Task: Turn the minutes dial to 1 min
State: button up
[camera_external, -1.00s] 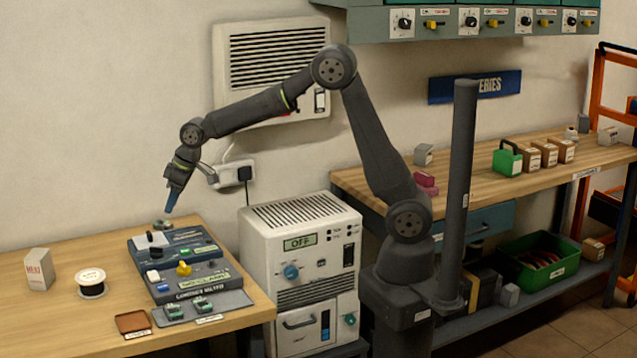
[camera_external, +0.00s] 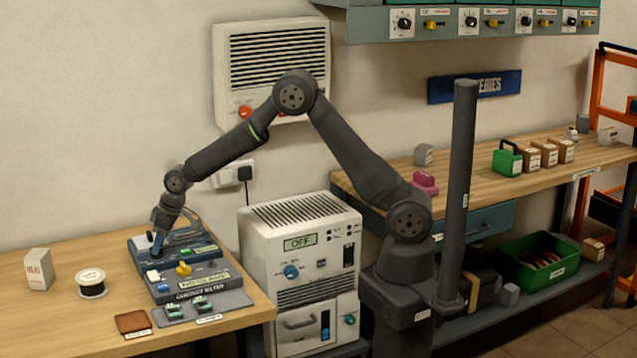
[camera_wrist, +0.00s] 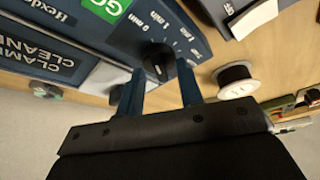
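The minutes dial is a round black knob (camera_wrist: 158,62) with a pale pointer line, set on a dark blue panel with printed minute marks (camera_wrist: 150,25) around it. In the wrist view, my gripper (camera_wrist: 160,68) has its two blue fingers apart, one on each side of the knob, with their tips at about its near edge. I cannot tell whether they touch it. The pointer's exact setting is hard to read.
A wire spool (camera_external: 92,284) and a white carton (camera_external: 39,268) stand left of the console. A brown tray (camera_external: 133,323) and a grey mat (camera_external: 235,304) lie in front. A white unit reading OFF (camera_external: 300,215) stands to the right.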

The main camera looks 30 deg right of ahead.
jog(key=shift+c, duration=0.4)
grip_shut()
jog(key=shift+s+a+m+t+h, duration=0.15)
jog(key=shift+m+t+h, duration=0.25)
jog(key=shift+m, duration=1)
jog(key=shift+s+a+m+t+h, duration=0.1)
jog(key=shift+m+t+h, duration=0.25)
jog(key=shift+m, duration=1.05)
jog(key=shift+o, duration=0.4)
grip_release()
